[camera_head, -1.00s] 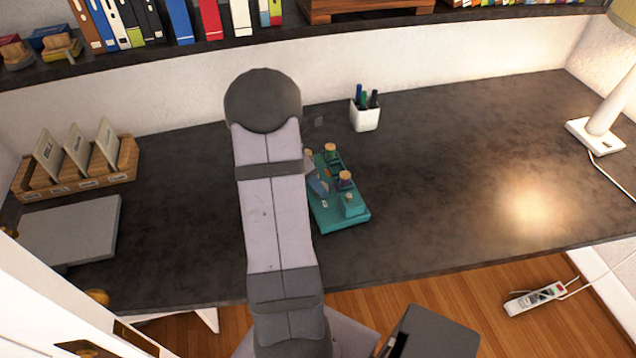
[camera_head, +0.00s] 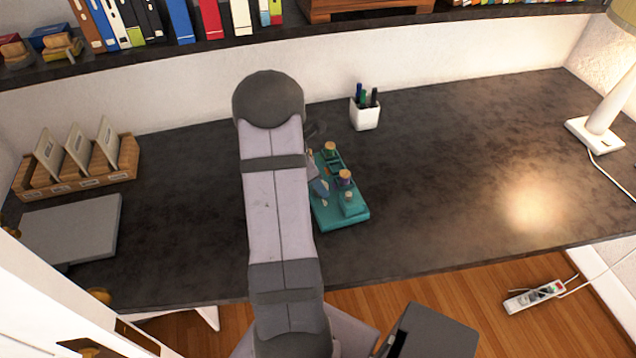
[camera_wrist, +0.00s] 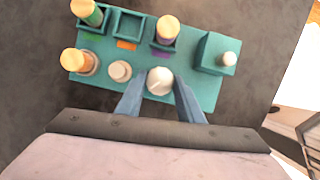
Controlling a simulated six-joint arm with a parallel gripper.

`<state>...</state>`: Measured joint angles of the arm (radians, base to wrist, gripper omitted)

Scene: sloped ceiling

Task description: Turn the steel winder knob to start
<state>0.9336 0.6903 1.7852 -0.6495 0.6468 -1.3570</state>
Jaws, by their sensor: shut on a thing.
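The teal board (camera_head: 326,220) lies on the dark desk, partly hidden by my arm in the head view. It also fills the upper part of the wrist view (camera_wrist: 208,94). The pale, rounded steel winder knob (camera_wrist: 160,79) sits near the board's lower edge there. My gripper (camera_wrist: 159,92) is shut on this knob, one blue-grey finger on each side. In the head view my gripper (camera_head: 319,187) is low at the board's left side, and the knob cannot be made out clearly.
Cork-topped pegs (camera_wrist: 166,29), an empty square socket (camera_wrist: 127,25), a small pale knob (camera_wrist: 120,71) and a raised teal block (camera_wrist: 211,51) stand close around. A pen cup (camera_head: 365,115) is behind the board.

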